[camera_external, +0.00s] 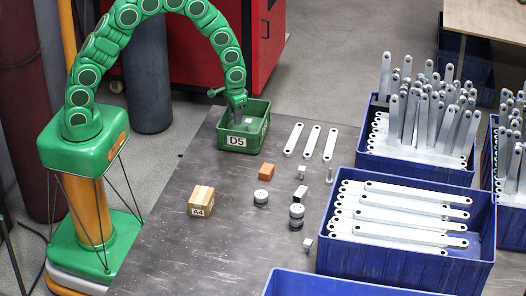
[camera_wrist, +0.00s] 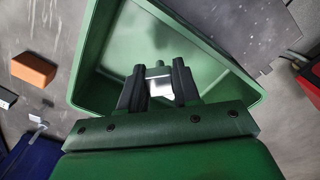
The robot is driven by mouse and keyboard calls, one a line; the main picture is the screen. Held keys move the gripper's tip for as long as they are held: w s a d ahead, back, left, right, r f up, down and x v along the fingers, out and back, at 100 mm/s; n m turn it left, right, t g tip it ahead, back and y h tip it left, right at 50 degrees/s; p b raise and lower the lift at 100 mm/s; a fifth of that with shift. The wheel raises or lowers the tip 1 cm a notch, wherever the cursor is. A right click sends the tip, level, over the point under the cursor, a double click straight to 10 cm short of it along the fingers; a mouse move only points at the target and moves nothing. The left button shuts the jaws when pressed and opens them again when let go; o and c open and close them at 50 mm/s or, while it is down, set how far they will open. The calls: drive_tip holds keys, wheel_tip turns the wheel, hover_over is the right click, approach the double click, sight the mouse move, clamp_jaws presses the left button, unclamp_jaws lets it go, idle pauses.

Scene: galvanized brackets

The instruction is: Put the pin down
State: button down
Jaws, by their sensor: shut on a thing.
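The pin (camera_wrist: 158,82) is a short, shiny metal piece between my gripper's two dark fingers (camera_wrist: 157,88) in the wrist view; the fingers are shut on it and hide its sides. My gripper (camera_external: 239,113) reaches down from above into the green bin labelled D5 (camera_external: 237,142) in the outside view. In the wrist view the bin (camera_wrist: 215,52) surrounds the fingers, and its floor looks bare where it shows. I cannot tell whether the pin touches the floor. A small pale patch shows inside the bin in the outside view, too small to identify.
On the dark table (camera_external: 170,245) stand an orange block (camera_external: 266,172), a box marked A4 (camera_external: 201,202), and round weights (camera_external: 296,215). Flat metal bars (camera_external: 312,140) lie right of the bin. Blue crates of brackets (camera_external: 405,262) fill the right side. Table left of the A4 box is clear.

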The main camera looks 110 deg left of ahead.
drive_tip(key=shift+w+a+f, duration=0.2)
drive_tip(key=shift+w+f, duration=0.2)
drive_tip(key=shift+f, duration=0.15)
drive_tip(key=shift+w+a+f, duration=0.2)
drive_tip(key=shift+w+f, duration=0.2)
drive_tip(key=shift+f, duration=1.65)
drive_tip(key=shift+f, duration=0.1)
drive_tip(key=c, duration=0.8)
unclamp_jaws()
